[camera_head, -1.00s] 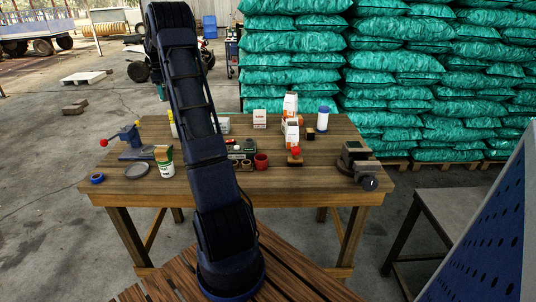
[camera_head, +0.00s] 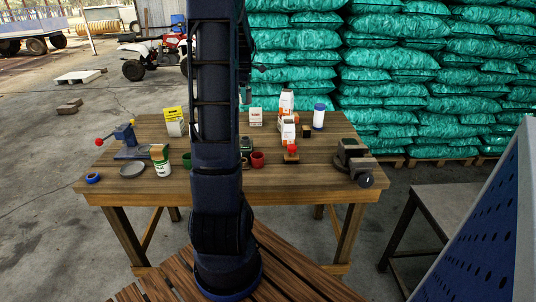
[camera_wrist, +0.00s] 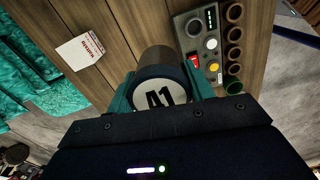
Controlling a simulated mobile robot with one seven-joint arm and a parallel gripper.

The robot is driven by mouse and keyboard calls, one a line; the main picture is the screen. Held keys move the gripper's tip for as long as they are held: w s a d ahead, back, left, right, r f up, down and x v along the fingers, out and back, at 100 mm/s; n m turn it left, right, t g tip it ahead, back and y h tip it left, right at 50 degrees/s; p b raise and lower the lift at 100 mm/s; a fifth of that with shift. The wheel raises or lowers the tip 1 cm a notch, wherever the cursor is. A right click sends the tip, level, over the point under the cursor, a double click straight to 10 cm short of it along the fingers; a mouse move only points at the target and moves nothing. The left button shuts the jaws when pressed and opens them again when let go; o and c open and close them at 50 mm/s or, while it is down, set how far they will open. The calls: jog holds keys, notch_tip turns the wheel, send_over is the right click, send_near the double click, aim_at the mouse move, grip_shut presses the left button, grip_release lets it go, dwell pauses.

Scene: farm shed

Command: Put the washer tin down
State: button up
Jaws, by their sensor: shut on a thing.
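In the wrist view, my gripper (camera_wrist: 161,84) is shut on a round tin (camera_wrist: 160,94), which I take to be the washer tin. The wooden table (camera_wrist: 127,32) lies beyond the tin. The tin's far end is hidden, so I cannot tell whether it touches the tabletop. In the head view my arm hides the tin and most of the gripper.
The wrist view shows a button box (camera_wrist: 199,45) and a row of cups (camera_wrist: 234,37) right of the tin, and a white carton (camera_wrist: 80,50) left.

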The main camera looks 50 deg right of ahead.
jog(key=s+f, duration=0.1)
jog(key=s, duration=1.2)
jog(key=f, duration=2)
jog(key=shift+d, duration=0.4)
jog(key=o, duration=1)
jog(key=shift+f, duration=0.1)
